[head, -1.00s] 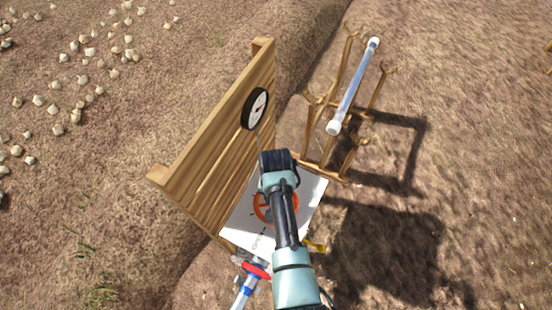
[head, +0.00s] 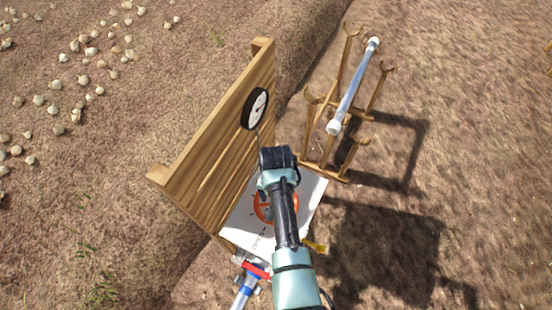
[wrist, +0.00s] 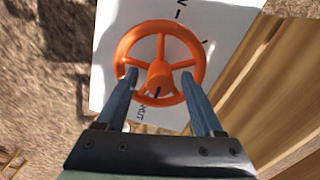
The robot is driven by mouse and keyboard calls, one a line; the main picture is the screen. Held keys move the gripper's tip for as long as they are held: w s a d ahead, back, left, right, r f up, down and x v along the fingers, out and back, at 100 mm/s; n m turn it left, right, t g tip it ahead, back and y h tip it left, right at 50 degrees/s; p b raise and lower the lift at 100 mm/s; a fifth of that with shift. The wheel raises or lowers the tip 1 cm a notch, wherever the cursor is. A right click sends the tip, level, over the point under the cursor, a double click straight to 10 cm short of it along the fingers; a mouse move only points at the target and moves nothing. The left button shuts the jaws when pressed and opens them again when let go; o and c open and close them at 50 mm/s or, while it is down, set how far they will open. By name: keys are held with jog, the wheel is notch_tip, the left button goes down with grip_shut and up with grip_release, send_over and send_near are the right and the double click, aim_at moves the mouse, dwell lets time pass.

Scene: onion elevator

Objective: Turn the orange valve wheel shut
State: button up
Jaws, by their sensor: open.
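The orange valve wheel (wrist: 126,48) shows nearly whole in the wrist view, in front of a white panel (wrist: 105,75) with black marks and lettering. My gripper (wrist: 166,80) is open, its two blue-grey fingers reaching over the lower part of the wheel, one on each side of the hub. I cannot tell whether the fingers touch the wheel. A dark mark shows on the orange hub. In the head view, my arm hides much of the wheel (head: 261,208), and my fingers are hidden there.
A wooden board (head: 215,140) with a round black-rimmed gauge (head: 257,108) stands beside the panel. A wooden rack (head: 328,145) holds a pale tube (head: 355,85) at the upper right. Pipe fittings with a red part (head: 257,270) lie below. Several onions (head: 57,130) lie on the soil.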

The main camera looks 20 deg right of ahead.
notch_tip(320, 180, up, 12)
jog(key=b, duration=0.1)
jog(key=shift+f, duration=0.15)
dwell(0.6)
